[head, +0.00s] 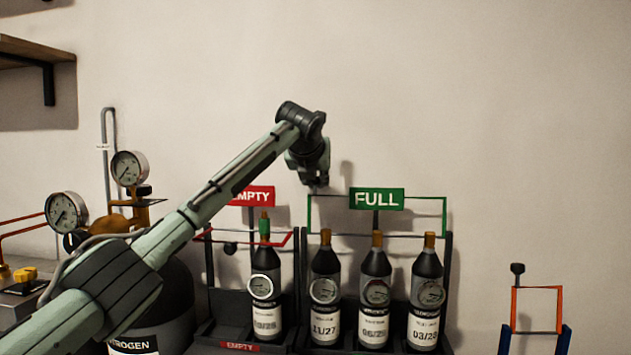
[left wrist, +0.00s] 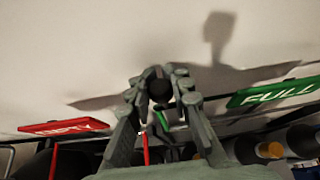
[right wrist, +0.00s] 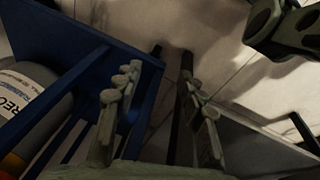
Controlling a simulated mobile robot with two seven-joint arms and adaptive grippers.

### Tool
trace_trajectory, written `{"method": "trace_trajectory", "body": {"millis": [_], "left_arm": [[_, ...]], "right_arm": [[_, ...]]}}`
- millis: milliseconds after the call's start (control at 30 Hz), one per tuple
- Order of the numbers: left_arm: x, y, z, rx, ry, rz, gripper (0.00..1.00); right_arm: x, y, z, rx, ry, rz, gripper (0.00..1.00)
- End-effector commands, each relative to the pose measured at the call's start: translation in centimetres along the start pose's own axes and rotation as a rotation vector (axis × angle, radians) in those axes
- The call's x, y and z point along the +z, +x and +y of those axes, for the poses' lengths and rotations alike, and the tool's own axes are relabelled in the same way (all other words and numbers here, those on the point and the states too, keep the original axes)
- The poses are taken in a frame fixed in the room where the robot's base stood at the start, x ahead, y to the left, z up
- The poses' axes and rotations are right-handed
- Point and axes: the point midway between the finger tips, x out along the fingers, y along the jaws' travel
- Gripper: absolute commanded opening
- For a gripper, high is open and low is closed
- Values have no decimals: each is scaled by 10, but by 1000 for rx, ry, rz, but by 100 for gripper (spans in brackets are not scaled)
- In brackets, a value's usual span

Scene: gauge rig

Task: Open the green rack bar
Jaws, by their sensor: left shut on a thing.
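The green rack bar (head: 445,214) is a thin rectangular frame on the rack under the green FULL sign (head: 376,199). It stands raised, above the necks of the cylinders. My left gripper (head: 317,182) is at the bar's upper left corner. In the left wrist view, my left gripper (left wrist: 163,82) is shut on a round black knob (left wrist: 160,91), with a bit of the green bar (left wrist: 162,121) below it. The knob is hidden in the head view. My right gripper (right wrist: 160,80) is open and empty, low down near blue framework.
Several black cylinders stand in the racks, one (head: 265,300) under the red EMPTY sign (head: 252,196). A red bar (head: 284,238) is on that rack. Pressure gauges (head: 67,212) are at the left. An orange bar (head: 536,288) stands at the right. The wall above is clear.

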Motion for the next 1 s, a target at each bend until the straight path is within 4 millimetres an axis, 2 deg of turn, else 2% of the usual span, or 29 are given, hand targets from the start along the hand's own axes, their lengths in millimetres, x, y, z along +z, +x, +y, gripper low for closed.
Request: {"method": "trace_trajectory", "body": {"millis": [200,233,400,767,867,1000], "left_arm": [[3,-2,0,-1,0,-7,0],[3,-2,0,-1,0,-7,21],[2,-1,0,0,0,-5,42],[1,-5,0,0,0,-4,42],[2,-17,0,-1,0,-5,42],[2,-45,1,0,1,-8,42]], "right_arm": [[0,0,0,0,0,-1,40],[0,0,0,0,0,-1,40],[0,0,0,0,0,-1,40],[4,0,-1,-1,-1,-5,40],[3,0,-1,-1,0,-4,40],[2,0,0,-1,0,-3,40]]}}
